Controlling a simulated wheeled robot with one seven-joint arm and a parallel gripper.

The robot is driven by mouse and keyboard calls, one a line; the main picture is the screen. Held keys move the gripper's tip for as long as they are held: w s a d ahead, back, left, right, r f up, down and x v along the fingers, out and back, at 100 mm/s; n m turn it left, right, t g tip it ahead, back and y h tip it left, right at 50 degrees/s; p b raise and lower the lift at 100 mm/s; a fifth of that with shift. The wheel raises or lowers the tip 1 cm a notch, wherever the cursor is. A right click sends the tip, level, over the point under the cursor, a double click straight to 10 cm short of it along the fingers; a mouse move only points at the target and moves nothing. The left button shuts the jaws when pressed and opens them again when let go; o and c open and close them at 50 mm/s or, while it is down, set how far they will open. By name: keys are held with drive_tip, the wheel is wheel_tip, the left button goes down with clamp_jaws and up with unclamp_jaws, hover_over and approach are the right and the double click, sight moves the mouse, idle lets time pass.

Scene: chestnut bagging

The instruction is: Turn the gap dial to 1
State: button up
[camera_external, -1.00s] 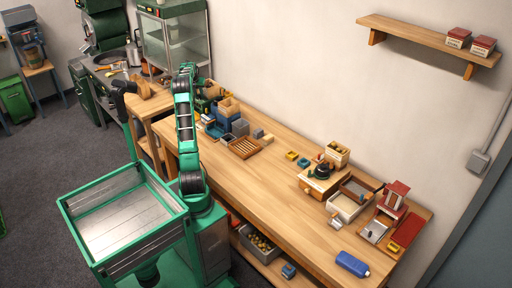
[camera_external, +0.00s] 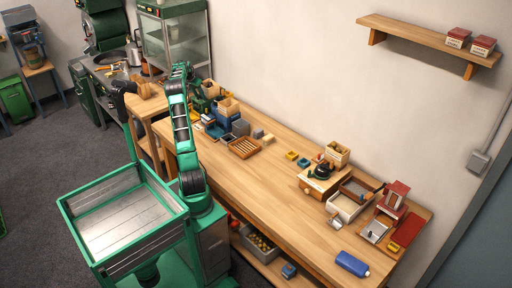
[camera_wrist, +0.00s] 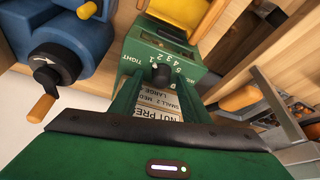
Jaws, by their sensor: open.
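The green machine body (camera_wrist: 160,48) fills the upper middle of the wrist view, with a printed scale from 1 to 5 and the word TIGHT. A black knob (camera_wrist: 161,74) by the scale appears to be the gap dial; its pointer setting is not readable. My gripper (camera_wrist: 160,82) is open, with its two green fingers on either side of the knob's area. Whether they touch the knob cannot be told. A white printed label (camera_wrist: 158,103) shows between the fingers. In the external view the gripper is largely hidden behind my arm, near the far end of the bench.
A blue machine (camera_wrist: 85,45) with a black hub and an orange-handled crank (camera_wrist: 42,107) stands close on the left. A yellow part (camera_wrist: 188,12) is above, and orange-handled items lie at right. The long wooden bench (camera_external: 245,190) has bare room in its middle.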

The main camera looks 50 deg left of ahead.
drive_tip(key=m, duration=0.1)
drive_tip(key=m+h, duration=0.1)
drive_tip(key=shift+s+a+m, duration=0.1)
drive_tip(key=shift+a+m, duration=0.15)
drive_tip(key=shift+m, duration=0.05)
drive_tip(key=d+v, duration=0.1)
drive_tip(key=v, duration=1)
drive_tip(key=w+d, duration=0.3)
drive_tip(key=d, duration=0.6)
drive_tip(key=w+d, duration=0.3)
drive_tip(key=d, duration=0.6)
drive_tip(key=w+d+g, duration=0.1)
drive_tip(key=w+d, duration=0.2)
drive_tip(key=d, duration=0.6)
drive_tip(key=shift+w+d, duration=0.25)
drive_tip(key=shift+w, duration=0.1)
drive_tip(key=s+a+n+y, duration=0.15)
drive_tip(key=s+a, duration=0.35)
drive_tip(key=a, duration=0.8)
drive_tip(key=s+a+n, duration=0.3)
drive_tip(key=s+a, duration=0.1)
drive_tip(key=a, duration=1)
drive_tip(key=shift+m+t, duration=0.25)
drive_tip(key=shift+t, duration=0.15)
drive_tip(key=x, duration=1)
drive_tip(key=shift+d+f, duration=0.15)
drive_tip(key=shift+f, duration=0.15)
